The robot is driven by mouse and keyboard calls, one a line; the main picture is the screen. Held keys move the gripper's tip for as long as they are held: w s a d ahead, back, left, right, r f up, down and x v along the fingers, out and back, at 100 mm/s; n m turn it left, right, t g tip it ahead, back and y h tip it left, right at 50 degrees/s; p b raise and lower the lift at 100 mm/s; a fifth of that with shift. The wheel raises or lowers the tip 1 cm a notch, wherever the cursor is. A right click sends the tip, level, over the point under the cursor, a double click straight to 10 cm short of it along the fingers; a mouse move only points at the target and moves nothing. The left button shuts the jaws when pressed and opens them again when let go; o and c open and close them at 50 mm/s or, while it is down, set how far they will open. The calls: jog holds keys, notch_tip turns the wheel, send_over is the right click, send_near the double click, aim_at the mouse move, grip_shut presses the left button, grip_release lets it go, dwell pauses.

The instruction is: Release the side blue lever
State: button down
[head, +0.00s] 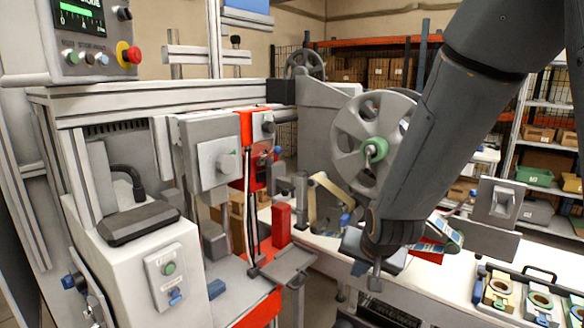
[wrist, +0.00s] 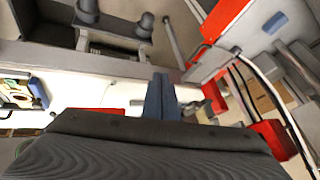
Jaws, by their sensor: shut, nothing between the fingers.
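Several small blue parts are in view, and I cannot tell for sure which is the side blue lever. One blue-tipped lever (head: 277,150) is on the side of the red-and-grey unit (head: 246,128), left of the reel. A blue knob (head: 345,220) is by the tape path below the reel. In the wrist view a blue piece (wrist: 275,22) is on a red-edged unit at the upper right. My gripper (head: 375,284) points down over the white bench, right of these parts. Its fingers (wrist: 160,92) are shut and empty, apart from the blue piece in the wrist view.
The large grey reel (head: 372,140) with a green hub stands behind my arm. A red block (head: 281,222) and a grey plate (head: 285,264) are left of my gripper. Trays with ring-shaped parts (head: 520,298) lie at the right. A white cabinet (head: 125,250) stands at the left.

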aim_at(271, 155)
jog(key=w+a+r+m+t+b, duration=0.1)
jog(key=w+a+m+t, duration=0.2)
jog(key=w, duration=0.4)
jog(key=w+a+r+m+t+y+b, duration=0.1)
jog(key=w+a+r+m+t, duration=0.15)
jog(key=w, duration=0.35)
jog(key=w+a+m+t+b, duration=0.1)
jog(key=w+a+m+t, duration=0.25)
jog(key=w, duration=0.35)
jog(key=a+r+m+t+b, duration=0.2)
jog(key=a+r+m+t, duration=0.4)
jog(key=m+t, duration=0.4)
jog(key=shift+y, duration=0.4)
jog(key=w+a+r+p, duration=0.1)
jog(key=w+r, duration=0.1)
jog(key=w+a+r+p, duration=0.1)
jog(key=w+r+p, duration=0.1)
jog(key=w+r, duration=0.1)
jog(key=w+a+r+p, duration=0.1)
jog(key=w+r+p, duration=0.1)
jog(key=shift+w+a+r, duration=0.15)
jog(key=shift+w, duration=0.15)
jog(key=shift+w+a+r, duration=0.2)
jog(key=shift+a+r, duration=0.15)
